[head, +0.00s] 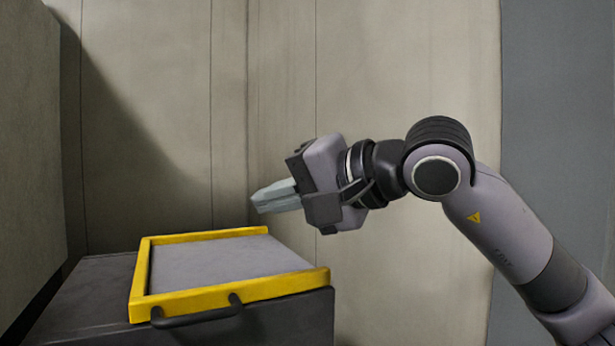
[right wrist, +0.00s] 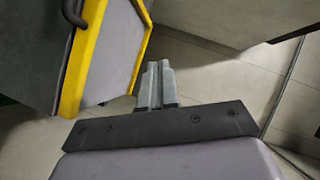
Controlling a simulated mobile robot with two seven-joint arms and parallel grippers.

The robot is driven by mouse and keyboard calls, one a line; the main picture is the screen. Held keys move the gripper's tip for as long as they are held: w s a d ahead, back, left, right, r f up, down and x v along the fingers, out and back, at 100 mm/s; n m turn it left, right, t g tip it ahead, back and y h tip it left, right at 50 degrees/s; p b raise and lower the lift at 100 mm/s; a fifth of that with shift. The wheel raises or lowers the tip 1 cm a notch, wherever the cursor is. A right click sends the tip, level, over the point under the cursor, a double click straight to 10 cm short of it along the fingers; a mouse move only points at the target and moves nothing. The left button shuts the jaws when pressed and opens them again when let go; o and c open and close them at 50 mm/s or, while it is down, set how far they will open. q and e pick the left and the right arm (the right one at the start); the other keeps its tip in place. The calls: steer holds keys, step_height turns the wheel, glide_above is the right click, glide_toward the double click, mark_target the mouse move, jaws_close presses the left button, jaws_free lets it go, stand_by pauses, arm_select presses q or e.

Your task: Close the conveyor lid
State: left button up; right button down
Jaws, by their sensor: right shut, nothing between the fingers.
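The conveyor lid (head: 225,262) is a grey panel with a yellow frame and a dark handle (head: 197,312) along its front edge. It lies flat, or nearly so, on top of a dark box (head: 90,290). In the right wrist view the lid's yellow frame (right wrist: 88,45) and part of the handle (right wrist: 72,12) show at the upper left. My right gripper (head: 258,200) is shut and empty. It is above the lid's back right corner, apart from it. In the right wrist view its fingers (right wrist: 156,75) are together beside the lid. My left gripper is not in view.
A large grey-beige block (head: 28,140) stands at the left, close to the dark box. A panelled wall (head: 150,120) is behind. The space to the right of the box is free apart from my right arm. Tiled floor (right wrist: 215,75) shows below in the right wrist view.

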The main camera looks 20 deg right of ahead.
steer(key=a+f+n+h+b, duration=0.1)
steer(key=a+f, duration=0.1)
steer(key=f, duration=0.2)
steer(key=a+f+n+h+b, duration=0.2)
steer(key=a+f, duration=0.1)
steer(key=f, duration=0.1)
steer(key=s+a+f+n+h+b, duration=0.1)
steer(key=a+f+h+b, duration=0.1)
steer(key=f, duration=0.2)
steer(key=shift+s+a+n+g, duration=0.1)
steer(key=shift+a+n+g, duration=0.1)
steer(key=shift+n+g, duration=0.2)
steer(key=shift+f, duration=0.1)
steer(key=shift+s, duration=0.1)
